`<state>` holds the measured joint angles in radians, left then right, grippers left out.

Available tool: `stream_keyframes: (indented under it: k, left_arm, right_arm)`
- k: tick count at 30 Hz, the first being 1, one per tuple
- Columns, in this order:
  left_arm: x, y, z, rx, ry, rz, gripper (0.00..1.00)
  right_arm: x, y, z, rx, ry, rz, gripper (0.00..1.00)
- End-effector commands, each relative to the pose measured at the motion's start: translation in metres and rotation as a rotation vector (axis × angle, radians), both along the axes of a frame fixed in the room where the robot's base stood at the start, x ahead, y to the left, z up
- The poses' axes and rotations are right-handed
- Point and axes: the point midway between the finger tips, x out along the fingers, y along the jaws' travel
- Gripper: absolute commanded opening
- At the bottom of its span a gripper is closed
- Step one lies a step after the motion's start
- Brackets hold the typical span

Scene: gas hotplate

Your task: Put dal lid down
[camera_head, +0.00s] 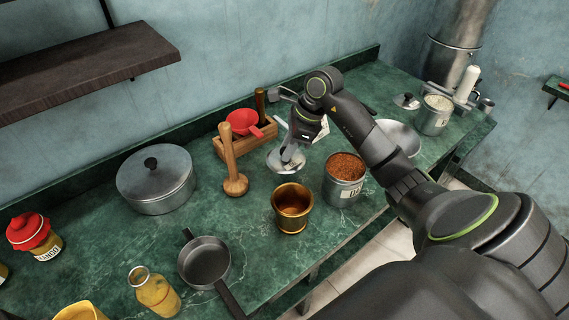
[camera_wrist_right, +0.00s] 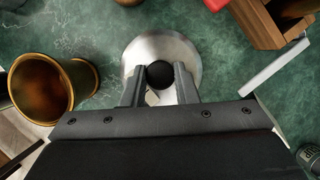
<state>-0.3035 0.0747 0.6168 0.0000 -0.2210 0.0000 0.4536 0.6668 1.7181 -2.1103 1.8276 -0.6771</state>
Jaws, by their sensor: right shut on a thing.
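The dal lid (camera_head: 275,163) is a round silver metal disc with a black knob. My right gripper (camera_head: 291,156) is over it, between the wooden masher and the dal tin. In the right wrist view the gripper (camera_wrist_right: 160,92) is shut on the black knob (camera_wrist_right: 160,74), with the silver lid (camera_wrist_right: 188,55) around it. The lid is at or close to the green counter; I cannot tell whether it touches. The open dal tin (camera_head: 341,190), full of reddish-brown grains, stands to the right of the lid. My left gripper is out of view.
A brass mortar (camera_head: 291,208) stands in front of the lid; it also shows in the right wrist view (camera_wrist_right: 50,88). A wooden masher (camera_head: 232,165) and a wooden box (camera_head: 262,137) with a red funnel (camera_head: 243,121) are left and behind. A steel bowl (camera_head: 402,136) is at right.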

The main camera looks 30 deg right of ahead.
Motion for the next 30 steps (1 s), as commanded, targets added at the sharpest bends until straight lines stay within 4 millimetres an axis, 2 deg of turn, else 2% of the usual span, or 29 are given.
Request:
stream_keyframes:
  k: [3,8,15,26,27,30]
  left_arm:
    - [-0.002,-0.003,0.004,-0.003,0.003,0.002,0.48]
    - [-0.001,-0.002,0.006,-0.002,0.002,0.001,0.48]
    - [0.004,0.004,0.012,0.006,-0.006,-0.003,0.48]
    - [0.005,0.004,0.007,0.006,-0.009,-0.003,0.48]
    - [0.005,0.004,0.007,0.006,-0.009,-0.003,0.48]
    - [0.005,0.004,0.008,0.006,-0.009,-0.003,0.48]
  right_arm:
    - [0.0,0.001,-0.016,0.001,0.002,-0.001,0.05]
    - [0.0,0.0,-0.027,0.001,0.0,-0.001,0.05]
    - [0.0,0.001,-0.058,0.002,0.001,-0.001,0.05]
    - [0.0,0.0,-0.063,0.0,-0.002,-0.001,0.05]
    - [0.0,0.0,-0.063,0.0,-0.002,-0.001,0.28]
    - [0.0,0.0,-0.061,0.0,-0.002,-0.001,0.41]
